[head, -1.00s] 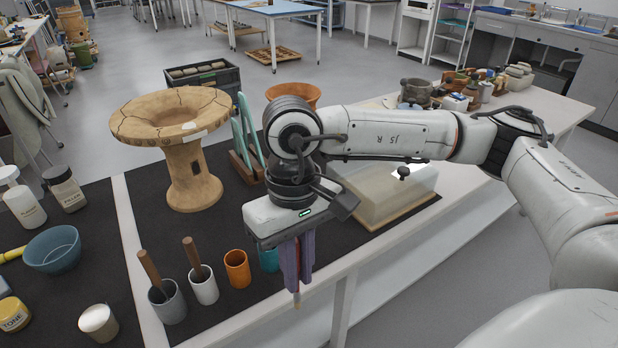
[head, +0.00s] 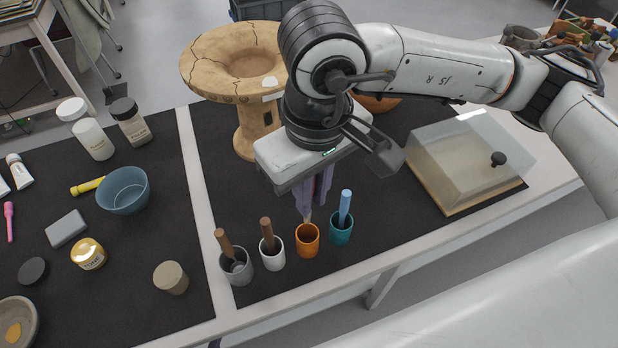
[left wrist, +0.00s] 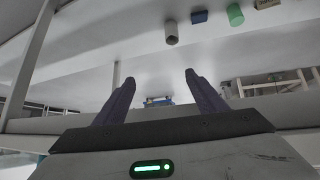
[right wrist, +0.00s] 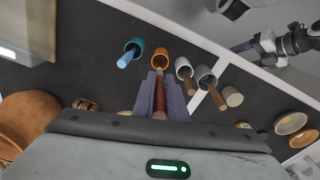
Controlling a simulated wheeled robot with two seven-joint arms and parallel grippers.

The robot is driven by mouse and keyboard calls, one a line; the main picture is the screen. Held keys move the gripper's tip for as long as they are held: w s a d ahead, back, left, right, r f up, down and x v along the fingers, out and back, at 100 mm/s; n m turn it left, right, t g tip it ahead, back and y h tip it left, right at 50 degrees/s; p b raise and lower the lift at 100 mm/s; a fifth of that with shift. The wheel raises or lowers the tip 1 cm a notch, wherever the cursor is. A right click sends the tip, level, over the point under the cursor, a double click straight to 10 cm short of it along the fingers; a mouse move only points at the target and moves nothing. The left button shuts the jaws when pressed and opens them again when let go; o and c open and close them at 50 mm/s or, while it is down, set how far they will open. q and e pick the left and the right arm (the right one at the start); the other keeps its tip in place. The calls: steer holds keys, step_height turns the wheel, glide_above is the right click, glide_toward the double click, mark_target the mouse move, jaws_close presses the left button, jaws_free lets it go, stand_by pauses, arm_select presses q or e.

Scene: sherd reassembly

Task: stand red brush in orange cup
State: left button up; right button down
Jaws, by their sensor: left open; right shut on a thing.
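The orange cup (head: 307,240) stands upright on the dark mat between a white cup and a teal cup; it also shows in the right wrist view (right wrist: 160,58). My right gripper (head: 314,198) is shut on the red brush, whose dark red shaft (right wrist: 160,105) shows between the fingers. The brush points down, its pale lower end (head: 307,217) at the orange cup's far rim in the head view. I cannot tell whether that end is inside the cup. My left gripper (left wrist: 157,85) is open and empty, seen only in the left wrist view.
The teal cup (head: 341,232) holds a blue-handled brush. The white cup (head: 272,258) and grey cup (head: 237,272) hold brown-handled ones. A cracked clay stand (head: 245,130) is behind, a clear-covered box (head: 465,165) at right, a blue bowl (head: 123,190) at left.

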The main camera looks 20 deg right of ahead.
steer(key=shift+f, duration=0.5)
arm_select(q)
step_height(320, 180, down, 6)
steer(key=w+d+b, duration=0.1)
steer(key=d+b, duration=0.1)
steer(key=b, duration=0.7)
steer(key=shift+w+f+b, duration=0.15)
steer(key=shift+b, duration=0.15)
arm_select(e)
step_height(320, 180, down, 9)
steer(key=shift+f, duration=0.1)
arm_select(q)
steer(key=shift+s+f, duration=0.1)
steer(key=shift+s, duration=0.15)
arm_select(e)
steer(key=c, duration=1.7)
jaws_free()
arm_select(q)
steer(key=shift+s, duration=0.1)
